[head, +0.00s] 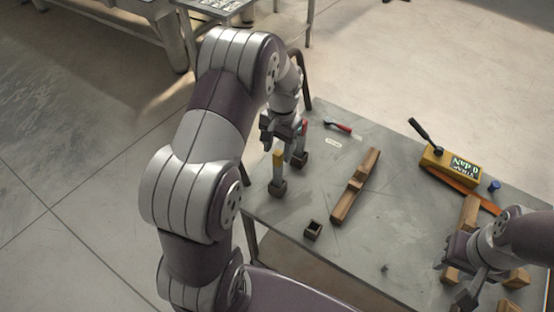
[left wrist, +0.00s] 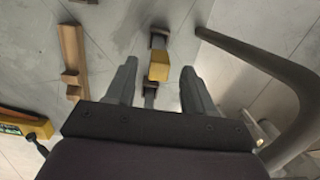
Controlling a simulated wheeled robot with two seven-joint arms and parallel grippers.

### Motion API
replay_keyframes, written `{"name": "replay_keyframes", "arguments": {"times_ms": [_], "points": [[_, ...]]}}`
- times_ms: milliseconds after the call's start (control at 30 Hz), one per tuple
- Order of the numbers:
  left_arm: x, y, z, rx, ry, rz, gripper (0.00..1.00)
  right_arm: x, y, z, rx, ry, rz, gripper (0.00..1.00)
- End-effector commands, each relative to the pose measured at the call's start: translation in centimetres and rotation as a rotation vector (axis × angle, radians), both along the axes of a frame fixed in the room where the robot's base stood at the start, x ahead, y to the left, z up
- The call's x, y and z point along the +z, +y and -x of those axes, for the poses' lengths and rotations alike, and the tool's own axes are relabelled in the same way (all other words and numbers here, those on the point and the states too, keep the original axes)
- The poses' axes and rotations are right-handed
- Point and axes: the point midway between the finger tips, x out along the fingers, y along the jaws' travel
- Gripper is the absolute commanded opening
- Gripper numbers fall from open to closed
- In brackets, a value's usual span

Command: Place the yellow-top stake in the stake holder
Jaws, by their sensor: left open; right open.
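The yellow-top stake (head: 278,161) stands upright in a dark square base at the left side of the table. Its yellow top (left wrist: 159,66) also shows between the fingers in the left wrist view. My left gripper (head: 283,138) is open and empty, just behind and above the stake in the head view. A red-top stake (head: 303,130) stands behind it, partly hidden by my left gripper. An empty dark square holder (head: 313,230) with an open top is near the table's front edge.
A wooden piece (head: 355,186) lies mid-table. A red-handled tool (head: 338,126) and a white label (head: 333,143) lie at the back. A yellow box (head: 450,163) with a black lever and a blue cap (head: 494,185) are at the right. Wooden blocks (head: 516,278) are near my right gripper.

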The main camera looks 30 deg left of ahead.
Motion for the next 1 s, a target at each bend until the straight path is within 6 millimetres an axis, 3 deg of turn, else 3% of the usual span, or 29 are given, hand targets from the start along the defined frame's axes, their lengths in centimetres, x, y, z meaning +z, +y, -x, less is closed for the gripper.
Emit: {"name": "replay_keyframes", "arguments": {"times_ms": [167,200,367,467,600,700,800,1000], "points": [[3.9,0.0,-0.5,0.000,-0.004,-0.001,0.53,-0.4,0.0,0.0,0.000,0.000,0.000,0.43],[5.1,-0.1,-0.5,0.000,0.000,0.000,0.53,0.5,0.0,0.0,0.000,0.001,0.000,0.43],[6.6,-0.4,-0.4,0.000,-0.006,-0.001,0.53,1.4,0.0,0.0,0.000,0.000,0.000,0.43],[7.4,-2.3,1.5,0.003,-0.045,-0.003,0.53,1.3,0.0,0.0,0.000,0.000,0.000,0.43],[8.5,-5.7,6.8,0.025,-0.142,0.000,0.53,1.3,0.0,0.0,0.000,0.000,0.000,0.43],[8.6,-7.3,10.6,0.040,-0.199,0.007,0.53,1.2,0.0,0.0,0.000,0.000,0.000,0.43],[8.5,-8.0,13.1,0.052,-0.230,0.013,0.53,1.2,0.0,0.0,0.000,0.000,0.000,0.43],[8.3,-8.2,14.0,0.058,-0.239,0.015,0.53,1.2,0.0,0.0,0.000,0.000,0.000,0.43]]}}
